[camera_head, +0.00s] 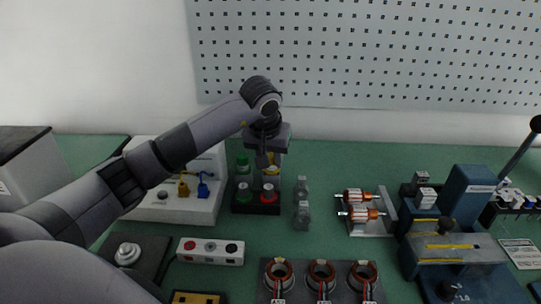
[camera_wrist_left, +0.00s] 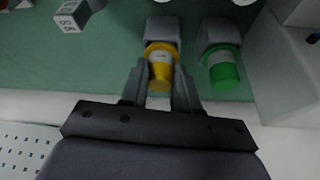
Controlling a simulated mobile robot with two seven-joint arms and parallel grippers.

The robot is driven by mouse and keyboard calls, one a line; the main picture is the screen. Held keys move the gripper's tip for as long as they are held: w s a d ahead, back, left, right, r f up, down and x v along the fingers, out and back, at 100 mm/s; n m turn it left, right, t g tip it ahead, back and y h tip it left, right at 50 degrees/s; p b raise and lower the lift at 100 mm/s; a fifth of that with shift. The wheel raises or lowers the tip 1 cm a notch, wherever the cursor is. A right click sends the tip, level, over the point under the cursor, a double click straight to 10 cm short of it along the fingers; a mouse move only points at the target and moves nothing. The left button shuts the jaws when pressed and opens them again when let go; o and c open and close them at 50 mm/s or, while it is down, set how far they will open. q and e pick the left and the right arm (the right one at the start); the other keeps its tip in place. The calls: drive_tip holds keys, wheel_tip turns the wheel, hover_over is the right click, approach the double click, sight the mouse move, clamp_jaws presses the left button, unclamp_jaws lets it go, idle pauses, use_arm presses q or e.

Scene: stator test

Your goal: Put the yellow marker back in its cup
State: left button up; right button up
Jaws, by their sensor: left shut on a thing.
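My left gripper (camera_head: 266,158) points down over the dark marker holder (camera_head: 243,209). It is shut on the yellow marker (camera_head: 271,169), which is partly hidden by the fingers. In the left wrist view the yellow marker (camera_wrist_left: 160,68) stands between the two fingers, in line with a grey cup (camera_wrist_left: 162,27). Its wide collar is at the cup's mouth; I cannot tell how deep it sits. A green marker (camera_wrist_left: 223,72) stands in the neighbouring grey cup (camera_wrist_left: 219,31). My right gripper is not in view.
A white box with yellow and blue connectors (camera_head: 203,190) is close on the left. Copper rotors (camera_head: 360,214) lie farther right.

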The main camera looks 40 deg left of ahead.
use_arm(q)
drive_tip(key=shift+f, duration=0.2)
drive_tip(key=o, duration=1)
drive_tip(key=shift+o, duration=0.2)
drive_tip(key=shift+r+p, duration=0.3)
drive_tip(key=shift+r, duration=0.25)
drive_tip(key=v, duration=1.1)
drive_tip(key=shift+s+r, duration=0.2)
drive_tip(key=shift+r, duration=0.15)
